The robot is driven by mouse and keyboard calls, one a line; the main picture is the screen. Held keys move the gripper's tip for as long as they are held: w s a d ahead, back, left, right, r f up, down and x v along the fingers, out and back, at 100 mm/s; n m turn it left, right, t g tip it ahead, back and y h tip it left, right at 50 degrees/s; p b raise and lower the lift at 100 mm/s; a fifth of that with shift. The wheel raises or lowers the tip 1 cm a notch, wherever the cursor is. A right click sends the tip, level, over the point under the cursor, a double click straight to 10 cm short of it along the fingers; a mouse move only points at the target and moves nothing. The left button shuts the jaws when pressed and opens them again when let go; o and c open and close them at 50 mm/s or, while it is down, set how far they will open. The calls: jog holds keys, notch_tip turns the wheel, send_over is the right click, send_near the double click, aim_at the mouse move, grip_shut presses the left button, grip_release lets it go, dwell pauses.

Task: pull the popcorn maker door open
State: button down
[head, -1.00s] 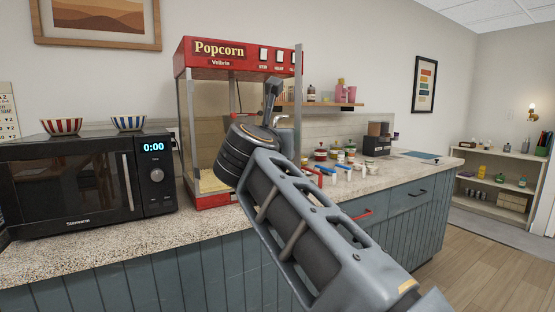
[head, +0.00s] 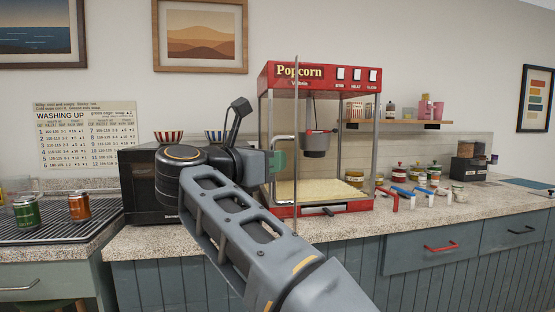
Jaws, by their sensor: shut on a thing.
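The popcorn maker (head: 326,207) is a red machine with glass sides on the counter in the head view. A kettle (head: 316,143) hangs inside above a pale floor. Its door (head: 296,95) stands partly open, with its grey free edge jutting toward me past the red top and base. The door's grey loop handle (head: 284,137) sticks out to the left of that edge. My gripper (head: 279,161), with a green pad showing, is shut on the handle.
A black microwave (head: 142,188) stands close on the left, with two striped bowls (head: 168,136) on it. Cans stand on a drain rack (head: 56,232) farther left. Scoops (head: 391,199) and jars (head: 415,173) lie to the right on the counter.

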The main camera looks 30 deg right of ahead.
jog(key=shift+a, duration=0.1)
dwell(0.3)
jog(key=c, duration=1.2)
grip_release()
jog(key=p+v, duration=0.1)
jog(key=v, duration=1.2)
jog(key=shift+a, duration=0.4)
jog(key=shift+s, duration=0.1)
